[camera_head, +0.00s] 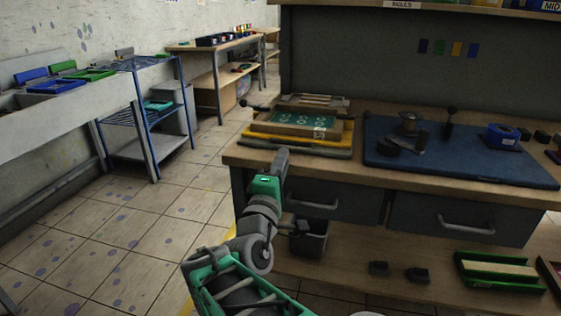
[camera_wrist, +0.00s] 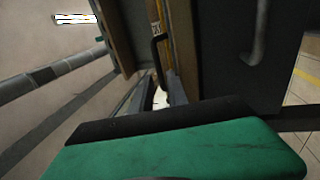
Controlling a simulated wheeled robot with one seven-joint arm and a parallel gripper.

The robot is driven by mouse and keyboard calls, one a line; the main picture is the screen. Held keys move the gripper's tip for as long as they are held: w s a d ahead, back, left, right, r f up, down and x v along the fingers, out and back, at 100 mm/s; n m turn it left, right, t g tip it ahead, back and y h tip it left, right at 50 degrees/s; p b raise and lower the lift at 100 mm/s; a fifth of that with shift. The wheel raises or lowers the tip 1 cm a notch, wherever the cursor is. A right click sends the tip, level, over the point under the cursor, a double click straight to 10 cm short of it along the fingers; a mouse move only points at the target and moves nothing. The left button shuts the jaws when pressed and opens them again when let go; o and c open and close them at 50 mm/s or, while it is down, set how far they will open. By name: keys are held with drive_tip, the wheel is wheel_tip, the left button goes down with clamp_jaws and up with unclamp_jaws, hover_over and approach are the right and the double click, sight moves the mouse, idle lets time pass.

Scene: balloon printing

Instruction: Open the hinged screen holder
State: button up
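The hinged screen holder (camera_head: 330,138) lies flat at the left end of the workbench. It has a yellow and tan layered frame, with a green printed panel (camera_head: 302,122) on top. A black-knobbed lever (camera_head: 247,106) sticks out at its left. My gripper (camera_head: 283,157) points up in front of the bench's left front edge, below and apart from the holder. In the wrist view, two dark fingers (camera_wrist: 162,92) stand with a light gap between them and nothing visible held. A yellow edge of the holder (camera_wrist: 163,32) and a black bent handle (camera_wrist: 155,50) show beyond them.
A blue mat (camera_head: 460,150) with tools lies right of the holder. Drawers with handles (camera_head: 466,225) front the bench, and one handle shows in the wrist view (camera_wrist: 258,35). A small bin (camera_head: 310,238) stands on the lower shelf. The floor to the left (camera_head: 100,235) is clear.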

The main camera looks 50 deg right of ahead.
sight(289, 144)
drive_tip(key=x, duration=0.7)
drive_tip(key=shift+d+r, duration=0.15)
drive_tip(key=shift+r, duration=0.05)
drive_tip(key=shift+c, duration=0.6)
clamp_jaws()
idle(0.4)
